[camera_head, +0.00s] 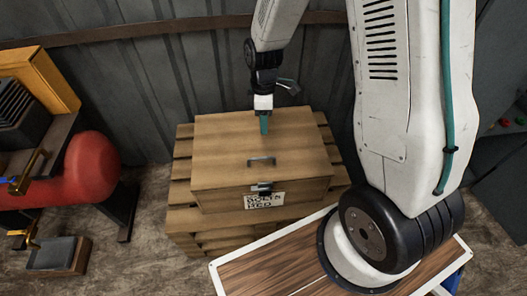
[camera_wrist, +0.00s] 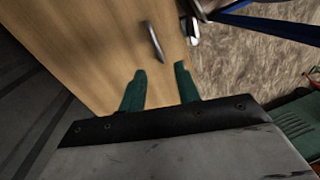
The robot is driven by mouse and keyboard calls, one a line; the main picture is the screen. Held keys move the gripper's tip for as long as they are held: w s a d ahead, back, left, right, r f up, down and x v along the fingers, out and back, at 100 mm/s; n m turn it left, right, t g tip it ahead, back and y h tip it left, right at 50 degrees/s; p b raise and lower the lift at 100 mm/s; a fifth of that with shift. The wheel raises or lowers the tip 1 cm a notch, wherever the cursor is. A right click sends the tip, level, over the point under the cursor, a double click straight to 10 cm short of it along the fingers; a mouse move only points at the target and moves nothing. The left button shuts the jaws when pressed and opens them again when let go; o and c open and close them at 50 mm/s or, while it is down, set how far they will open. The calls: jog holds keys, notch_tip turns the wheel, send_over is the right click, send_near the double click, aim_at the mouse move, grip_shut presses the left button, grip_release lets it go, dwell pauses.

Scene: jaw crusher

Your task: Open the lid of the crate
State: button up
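The wooden crate (camera_head: 225,195) stands with its lid (camera_head: 225,150) down flat. A metal bar handle (camera_head: 262,160) is on the lid near its front edge. A latch (camera_head: 262,187) sits on the front face above a label reading "BOLTS MED"; whether it is fastened is too small to tell. My gripper (camera_head: 264,124) points down over the back part of the lid, behind the handle. In the wrist view my gripper (camera_wrist: 160,68) has its two green fingers spread and empty. The handle (camera_wrist: 155,41) lies beyond the fingertips, apart from them, and the latch (camera_wrist: 194,28) shows to its right.
The crate rests on stacked wooden pallets (camera_head: 183,168) against a corrugated metal wall (camera_head: 165,75). A white-edged wooden board (camera_head: 255,277) lies in front. Red and yellow machinery (camera_head: 90,165) stands at the left. The air above the lid's front is clear.

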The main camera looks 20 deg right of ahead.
notch_tip(320, 180, down, 6)
jog(key=n, duration=0.1)
send_over(263, 163)
jog(key=shift+n, duration=0.3)
notch_tip(263, 163, down, 8)
jog(key=shift+s+r, duration=0.1)
jog(key=shift+r, duration=0.05)
grip_shut()
